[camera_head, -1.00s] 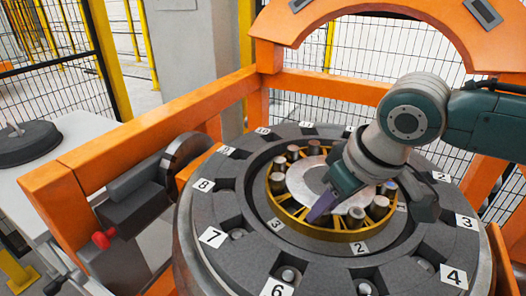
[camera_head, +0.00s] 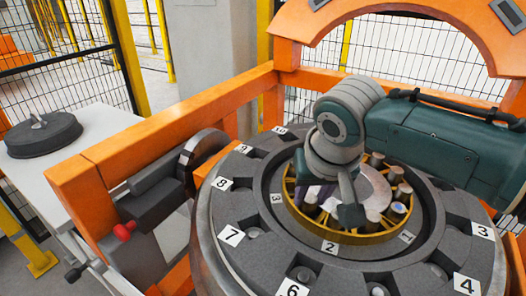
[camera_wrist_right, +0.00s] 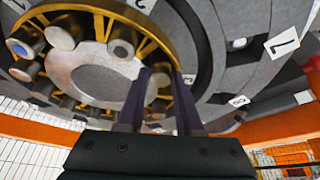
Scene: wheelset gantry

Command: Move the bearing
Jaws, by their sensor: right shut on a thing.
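The bearing (camera_head: 352,237) is a round yellow cage with several metal rollers around a pale central disc. It sits in the middle of the dark gantry ring, and also shows in the right wrist view (camera_wrist_right: 100,75). My right gripper (camera_head: 318,196) reaches down into the left side of the cage. In the right wrist view its two purple fingers (camera_wrist_right: 158,98) straddle part of the yellow cage edge, and it is shut on the bearing. The exact contact is partly hidden by the wrist in the head view. My left gripper is not in view.
The dark outer ring (camera_head: 270,255) carries white number labels. An orange frame (camera_head: 160,130) surrounds it, with an arch behind. A black disc (camera_head: 43,135) with a handle lies on a white table (camera_head: 100,125) at left. Mesh fencing stands behind.

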